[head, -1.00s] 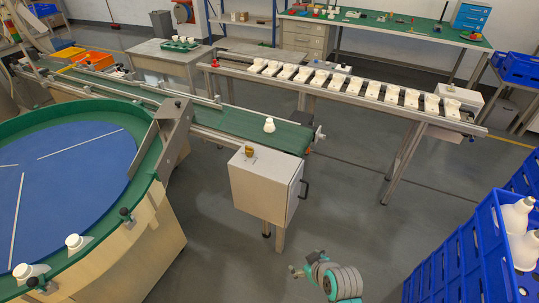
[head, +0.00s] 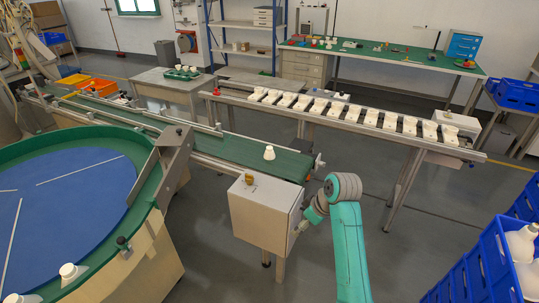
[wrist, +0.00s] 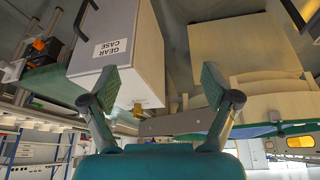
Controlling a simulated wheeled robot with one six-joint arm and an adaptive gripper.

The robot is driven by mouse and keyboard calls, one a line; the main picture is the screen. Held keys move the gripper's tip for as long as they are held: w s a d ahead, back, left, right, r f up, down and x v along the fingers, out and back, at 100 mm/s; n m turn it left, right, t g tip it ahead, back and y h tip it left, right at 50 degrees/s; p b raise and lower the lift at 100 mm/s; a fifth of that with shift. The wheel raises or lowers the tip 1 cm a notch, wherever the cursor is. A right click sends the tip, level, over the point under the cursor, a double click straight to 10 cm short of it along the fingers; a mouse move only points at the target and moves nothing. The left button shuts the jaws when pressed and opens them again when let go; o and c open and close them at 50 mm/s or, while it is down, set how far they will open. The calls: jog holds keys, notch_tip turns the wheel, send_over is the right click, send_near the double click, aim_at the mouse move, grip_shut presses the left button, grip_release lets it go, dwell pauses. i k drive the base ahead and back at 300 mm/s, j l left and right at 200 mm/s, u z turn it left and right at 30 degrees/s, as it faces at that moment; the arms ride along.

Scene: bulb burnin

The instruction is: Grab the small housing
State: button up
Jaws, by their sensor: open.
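A small white housing (head: 269,153) stands upright near the right end of the green conveyor belt (head: 222,149) in the head view. My arm reaches up in front of it, its end beside the right side of the grey cabinet, below and to the right of the housing. In the wrist view my gripper (wrist: 161,88) is open, its two fingers wide apart with nothing between them. The wrist view is upside down and shows the cabinet labelled GEAR CASE (wrist: 112,48) beyond the left finger. I cannot make out the housing in that view.
The grey cabinet (head: 262,214) with a brass-coloured knob (head: 249,180) stands before the belt. A rack of white parts (head: 318,107) runs behind right. A blue round table (head: 60,190) is at left, blue crates (head: 478,275) at lower right. Floor between is clear.

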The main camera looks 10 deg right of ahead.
aim_at(268, 154)
jog(key=i, duration=1.5)
